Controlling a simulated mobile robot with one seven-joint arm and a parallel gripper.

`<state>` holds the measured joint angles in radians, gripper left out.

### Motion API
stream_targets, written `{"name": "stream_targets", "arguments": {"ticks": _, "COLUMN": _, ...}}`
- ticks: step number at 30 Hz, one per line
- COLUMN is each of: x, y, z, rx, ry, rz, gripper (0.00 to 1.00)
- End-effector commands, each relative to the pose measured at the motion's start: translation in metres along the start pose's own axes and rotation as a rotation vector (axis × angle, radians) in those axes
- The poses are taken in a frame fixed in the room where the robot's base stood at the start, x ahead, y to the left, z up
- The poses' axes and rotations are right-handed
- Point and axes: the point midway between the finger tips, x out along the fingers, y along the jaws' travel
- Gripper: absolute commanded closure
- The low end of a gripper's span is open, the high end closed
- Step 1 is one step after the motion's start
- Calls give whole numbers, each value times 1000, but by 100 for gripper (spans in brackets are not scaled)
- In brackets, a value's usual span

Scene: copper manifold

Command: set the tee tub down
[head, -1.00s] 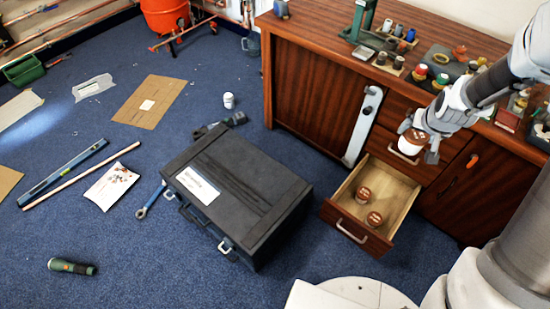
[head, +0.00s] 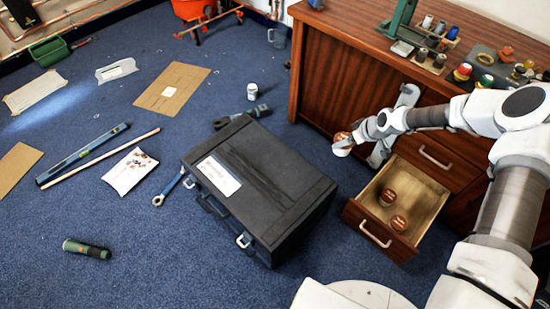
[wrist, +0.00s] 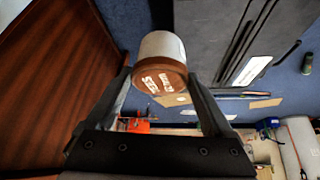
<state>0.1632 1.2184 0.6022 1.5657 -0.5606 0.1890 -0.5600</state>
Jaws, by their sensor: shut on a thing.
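The tee tub (head: 342,147) is a small white tub with a brown lid. My gripper (head: 351,141) is shut on it and holds it in the air, in front of the cabinet doors and beyond the black toolbox's right end. In the wrist view the tub (wrist: 163,47) sits between the two fingers of my gripper (wrist: 160,78), its lettered brown lid facing the camera. The lettering is too blurred to read fully.
The closed black toolbox (head: 262,180) lies on the blue carpet. A white tub (head: 252,91), a torch (head: 86,249) and a spirit level (head: 83,155) lie farther left. The cabinet top (head: 345,25) carries several small items.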

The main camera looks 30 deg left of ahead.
Motion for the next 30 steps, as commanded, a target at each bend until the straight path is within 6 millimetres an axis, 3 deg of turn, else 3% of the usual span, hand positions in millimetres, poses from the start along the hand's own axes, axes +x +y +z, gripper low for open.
{"name": "stream_targets", "arguments": {"ticks": 1, "x": 19, "y": -3, "z": -3, "rx": -32, "ry": 5, "rz": -23, "gripper": 100}}
{"name": "stream_targets", "arguments": {"ticks": 6, "x": 55, "y": -9, "z": -8, "rx": -122, "ry": 3, "rz": -72, "gripper": 100}}
{"name": "stream_targets", "arguments": {"ticks": 14, "x": 78, "y": -15, "z": -10, "rx": -171, "ry": 1, "rz": -97, "gripper": 100}}
{"name": "stream_targets", "arguments": {"ticks": 30, "x": 153, "y": -108, "z": -15, "rx": -174, "ry": -1, "rz": -98, "gripper": 100}}
